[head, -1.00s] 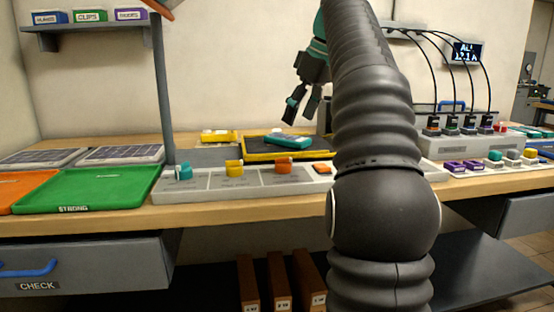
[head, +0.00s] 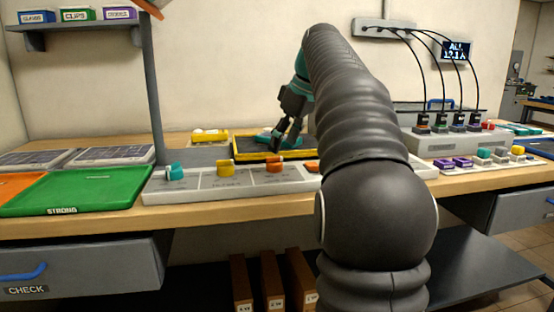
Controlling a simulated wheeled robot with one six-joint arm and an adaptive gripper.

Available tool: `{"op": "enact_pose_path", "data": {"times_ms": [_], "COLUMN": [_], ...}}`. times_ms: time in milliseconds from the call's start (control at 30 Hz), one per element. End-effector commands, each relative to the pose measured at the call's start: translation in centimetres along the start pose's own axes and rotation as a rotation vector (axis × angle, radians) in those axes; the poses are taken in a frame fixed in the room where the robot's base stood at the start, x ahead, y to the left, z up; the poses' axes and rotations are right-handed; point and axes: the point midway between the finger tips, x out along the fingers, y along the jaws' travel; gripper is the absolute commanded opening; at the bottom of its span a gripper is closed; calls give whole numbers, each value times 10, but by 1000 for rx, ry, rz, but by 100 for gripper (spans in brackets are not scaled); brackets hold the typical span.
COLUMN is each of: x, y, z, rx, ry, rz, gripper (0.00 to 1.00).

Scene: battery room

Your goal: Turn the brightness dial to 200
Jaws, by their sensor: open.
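A pale control panel (head: 240,186) lies along the front of the bench. It carries a teal dial (head: 175,171), a yellow dial (head: 224,168) and an orange dial (head: 273,165). Their labels and scales are too small to read, so I cannot tell which one is brightness or its setting. My gripper (head: 284,143) is open and points down, appearing just above the orange dial in the picture. I see no contact with a dial. My arm hides the right part of the panel; another orange piece (head: 312,167) shows at its edge.
Behind the panel is a black tray with a yellow rim (head: 244,156), holding a teal object (head: 263,139). A green tray (head: 80,190) lies left of the panel, near a grey post (head: 154,90). A cabled charger unit (head: 450,142) stands at right.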

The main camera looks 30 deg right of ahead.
Motion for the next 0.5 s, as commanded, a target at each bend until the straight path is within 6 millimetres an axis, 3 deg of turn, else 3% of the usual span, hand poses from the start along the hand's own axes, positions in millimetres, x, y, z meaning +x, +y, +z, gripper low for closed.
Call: {"op": "enact_pose_path", "data": {"times_ms": [200,500], "x": [35,54], "y": [0,0], "z": [0,0], "rx": [0,1], "ry": [-2,0], "rz": [-2,1], "gripper": [67,67]}}
